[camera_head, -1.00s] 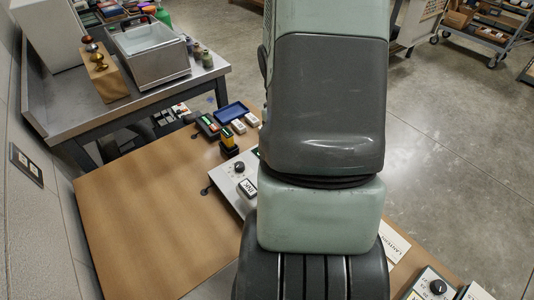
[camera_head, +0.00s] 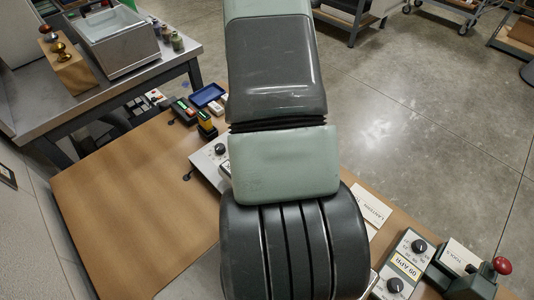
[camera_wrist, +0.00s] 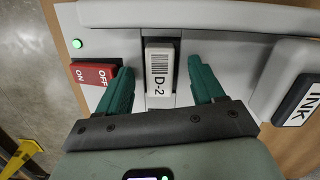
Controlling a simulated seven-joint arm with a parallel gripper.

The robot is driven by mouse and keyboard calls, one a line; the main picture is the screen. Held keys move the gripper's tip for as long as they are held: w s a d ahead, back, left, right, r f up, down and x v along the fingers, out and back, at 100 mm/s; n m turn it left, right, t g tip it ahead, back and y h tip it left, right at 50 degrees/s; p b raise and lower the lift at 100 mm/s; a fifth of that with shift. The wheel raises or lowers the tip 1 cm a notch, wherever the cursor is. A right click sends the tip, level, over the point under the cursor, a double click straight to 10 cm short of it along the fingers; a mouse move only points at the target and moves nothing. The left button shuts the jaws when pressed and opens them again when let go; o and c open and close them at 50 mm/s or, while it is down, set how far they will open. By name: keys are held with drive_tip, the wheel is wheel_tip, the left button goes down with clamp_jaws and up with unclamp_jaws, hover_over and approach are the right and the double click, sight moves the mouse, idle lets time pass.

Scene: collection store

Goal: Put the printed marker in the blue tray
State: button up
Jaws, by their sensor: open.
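The printed marker (camera_wrist: 160,72) is a small white block with a barcode and "D-2". It sits in a slot of a grey device (camera_wrist: 218,50) in the wrist view. My gripper (camera_wrist: 160,66) is open, with one green finger on each side of the marker; I cannot tell whether they touch it. The blue tray (camera_head: 207,95) lies at the far end of the brown table in the head view and looks empty. In the head view my arm hides the gripper and the marker.
A red on/off switch (camera_wrist: 93,74) is left of the marker; an INK block (camera_wrist: 298,100) is right. Near the tray are a yellow-and-black object (camera_head: 207,125) and small blocks. Control boxes (camera_head: 407,262) stand at the lower right. The brown table (camera_head: 130,190) is clear at left.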

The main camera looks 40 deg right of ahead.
clamp_jaws()
idle(0.3)
drive_tip(key=shift+r, duration=0.1)
